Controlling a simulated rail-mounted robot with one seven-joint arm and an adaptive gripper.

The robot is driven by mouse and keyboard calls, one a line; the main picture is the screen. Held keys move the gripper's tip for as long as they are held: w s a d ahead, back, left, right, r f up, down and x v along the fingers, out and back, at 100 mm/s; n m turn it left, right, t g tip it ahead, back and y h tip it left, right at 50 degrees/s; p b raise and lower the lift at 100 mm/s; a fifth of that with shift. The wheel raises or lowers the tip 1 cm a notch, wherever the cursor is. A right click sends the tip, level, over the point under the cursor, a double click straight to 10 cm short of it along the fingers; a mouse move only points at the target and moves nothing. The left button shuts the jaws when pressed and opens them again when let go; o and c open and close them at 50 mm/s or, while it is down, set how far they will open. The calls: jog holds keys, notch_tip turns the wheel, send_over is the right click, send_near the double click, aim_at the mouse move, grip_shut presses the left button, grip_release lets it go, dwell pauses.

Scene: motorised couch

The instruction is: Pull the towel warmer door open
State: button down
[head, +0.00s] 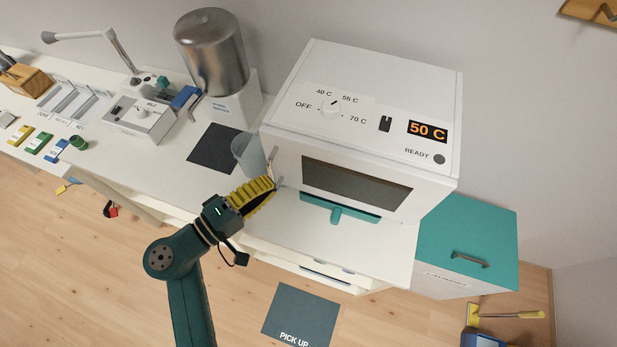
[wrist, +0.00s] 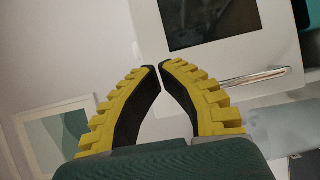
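The towel warmer (head: 365,100) is a white box with a dial, an orange "50 C" display and a dark-windowed front door (head: 355,186). The door looks flush with the box. Its upright metal handle (head: 272,162) is at the door's left side; it also shows in the wrist view (wrist: 255,80). My gripper (head: 274,183) is close to the handle's lower end. In the wrist view my yellow-ribbed fingers (wrist: 160,66) have their tips together, with only a thin gap and nothing between them. The handle lies right of the fingers there, not between them. Contact cannot be told.
A grey cup (head: 248,155) stands just left of the handle, close to my gripper. A teal tray (head: 340,208) lies below the door front. A steel dispenser (head: 210,50) stands behind left. A teal-lidded bin (head: 470,238) is at the right. The counter's front right is mostly clear.

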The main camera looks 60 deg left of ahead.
jog(key=s+a+f+n+y+b, duration=0.1)
jog(key=s+a+f+n+y, duration=0.25)
jog(key=s+f, duration=0.2)
jog(key=w+a+r+g, duration=0.1)
jog(key=w+a, duration=0.3)
jog(key=w, duration=0.4)
jog(key=shift+m, duration=0.35)
jog(key=shift+r+y, duration=0.1)
jog(key=shift+y, duration=0.15)
